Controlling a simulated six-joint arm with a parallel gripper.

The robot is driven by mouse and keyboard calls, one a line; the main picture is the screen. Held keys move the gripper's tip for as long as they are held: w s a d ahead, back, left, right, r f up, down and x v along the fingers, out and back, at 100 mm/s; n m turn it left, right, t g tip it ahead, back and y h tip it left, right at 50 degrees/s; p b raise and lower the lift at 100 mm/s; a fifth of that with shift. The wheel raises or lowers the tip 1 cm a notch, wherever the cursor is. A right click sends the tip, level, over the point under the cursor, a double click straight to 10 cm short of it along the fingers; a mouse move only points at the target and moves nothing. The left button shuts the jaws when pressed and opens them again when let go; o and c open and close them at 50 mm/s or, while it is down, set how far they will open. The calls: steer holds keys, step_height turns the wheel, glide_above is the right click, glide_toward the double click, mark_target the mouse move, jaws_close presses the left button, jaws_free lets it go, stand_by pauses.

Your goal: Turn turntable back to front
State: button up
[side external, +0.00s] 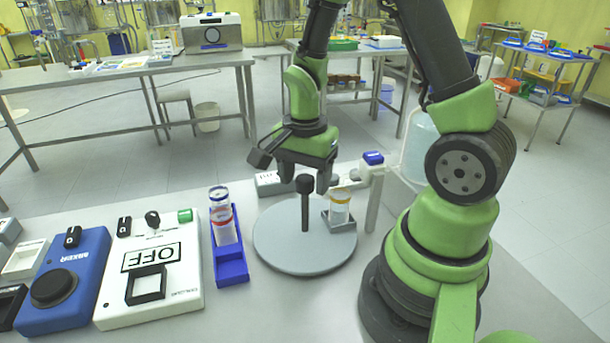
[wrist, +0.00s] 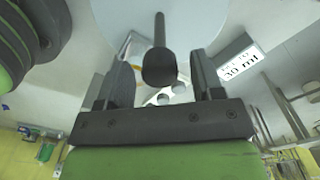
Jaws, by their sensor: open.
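The turntable (side external: 275,240) is a round grey disc on the bench, with a dark upright post with a thick knob (side external: 305,185) near its middle. A clear vial with a yellow band (side external: 340,207) stands in a square holder (side external: 342,222) on the disc's right side. My gripper (side external: 312,182) points down over the turntable, close to the knob. In the wrist view the knob (wrist: 159,68) shows between my two open fingers (wrist: 160,85), with a gap on each side. The disc (wrist: 120,15) fills part of the top of that view.
A blue holder (side external: 231,262) with stacked vials (side external: 222,215) stands left of the turntable. A white box marked OFF (side external: 180,290) and a blue device (side external: 65,280) are further left. A blue-capped item (side external: 372,160) and a post (side external: 373,205) stand behind and right.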

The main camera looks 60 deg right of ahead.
jaws_close()
steer(key=shift+n, duration=9.1)
